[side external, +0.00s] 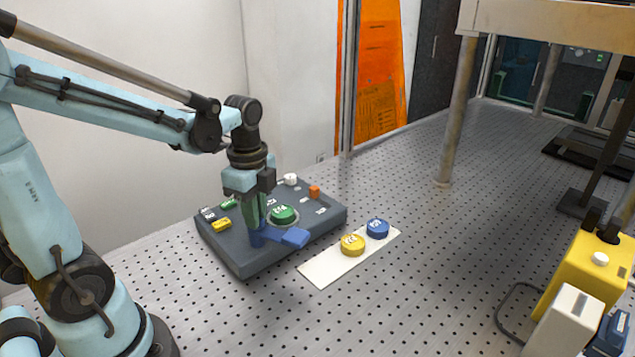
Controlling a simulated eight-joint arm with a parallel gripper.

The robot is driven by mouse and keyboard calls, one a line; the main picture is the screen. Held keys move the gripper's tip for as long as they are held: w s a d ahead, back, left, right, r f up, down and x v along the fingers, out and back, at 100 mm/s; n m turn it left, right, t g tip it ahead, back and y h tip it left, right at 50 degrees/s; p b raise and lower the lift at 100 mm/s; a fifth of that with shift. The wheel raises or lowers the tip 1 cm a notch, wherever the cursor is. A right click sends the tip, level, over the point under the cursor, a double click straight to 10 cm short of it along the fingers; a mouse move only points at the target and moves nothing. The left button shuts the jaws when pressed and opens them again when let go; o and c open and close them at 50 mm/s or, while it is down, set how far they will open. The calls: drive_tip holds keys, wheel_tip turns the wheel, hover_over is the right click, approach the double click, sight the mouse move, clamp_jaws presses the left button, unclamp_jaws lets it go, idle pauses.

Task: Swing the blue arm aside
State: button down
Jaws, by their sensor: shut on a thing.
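The blue arm (291,237) is at the front of the dark grey instrument base (240,264), its flat end reaching right over the base's front edge. My gripper (257,220) points down over the base and is shut on the blue arm near its left end, where the fingers partly hide it. A round green disc (284,215) sits on the base just behind the blue arm and right of my gripper.
A white mat (320,277) right of the base carries a yellow disc (352,245) and a blue disc (377,228). Small yellow (221,224), orange (314,191) and white (290,179) parts sit on the base. The perforated table (430,270) is clear between mat and yellow device (580,270).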

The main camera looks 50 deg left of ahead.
drive_tip(key=shift+s+m, duration=0.1)
drive_tip(key=shift+m, duration=2.1)
drive_tip(key=c, duration=1.1)
unclamp_jaws()
drive_tip(key=shift+c, duration=0.2)
wheel_tip(320, 180, up, 12)
